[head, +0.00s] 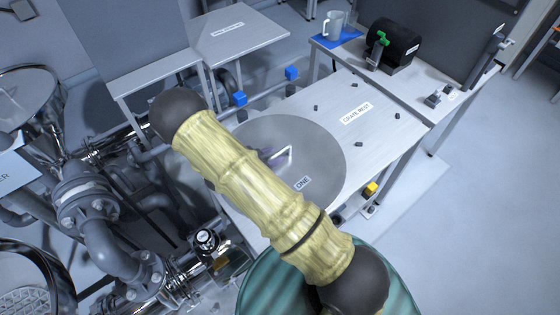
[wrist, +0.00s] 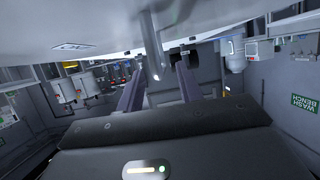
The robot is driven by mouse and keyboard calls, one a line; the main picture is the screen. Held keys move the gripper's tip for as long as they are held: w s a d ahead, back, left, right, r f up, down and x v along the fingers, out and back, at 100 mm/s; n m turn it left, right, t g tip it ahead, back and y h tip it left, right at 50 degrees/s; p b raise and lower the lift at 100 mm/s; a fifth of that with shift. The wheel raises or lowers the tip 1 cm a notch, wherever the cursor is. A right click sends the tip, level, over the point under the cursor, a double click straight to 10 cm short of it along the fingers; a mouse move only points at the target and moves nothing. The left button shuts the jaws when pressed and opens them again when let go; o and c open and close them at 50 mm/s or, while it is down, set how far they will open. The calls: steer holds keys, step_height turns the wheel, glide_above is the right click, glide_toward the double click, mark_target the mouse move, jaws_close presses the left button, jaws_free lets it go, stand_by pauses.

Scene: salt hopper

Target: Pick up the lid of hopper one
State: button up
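The lid (head: 318,140) of hopper one is a round flat grey disc labelled ONE, with a pale bar handle (head: 283,156) at its middle. My yellow-sleeved arm crosses in front and hides part of the lid and most of my gripper. In the wrist view the lid (wrist: 100,22) fills the top as a pale surface, with its ONE label at the left. The handle (wrist: 151,45) stands out from it between the two fingers of my gripper (wrist: 160,60). The fingers are apart, with a gap beside the handle. Whether either finger touches it is unclear.
A grey table marked CRATE REST (head: 385,140), with several small dark pegs, lies right of the lid. A bench behind holds a mug (head: 335,25) and a black drum (head: 393,45). Pipes and valves (head: 85,205) crowd the left. Floor is clear at far right.

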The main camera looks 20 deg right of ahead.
mark_target(280, 151)
steer(key=p+x, duration=0.1)
steer(key=x, duration=0.3)
steer(key=shift+r, duration=0.15)
steer(key=shift+c, duration=0.3)
jaws_close()
steer(key=shift+w+r, duration=0.1)
stand_by(1.1)
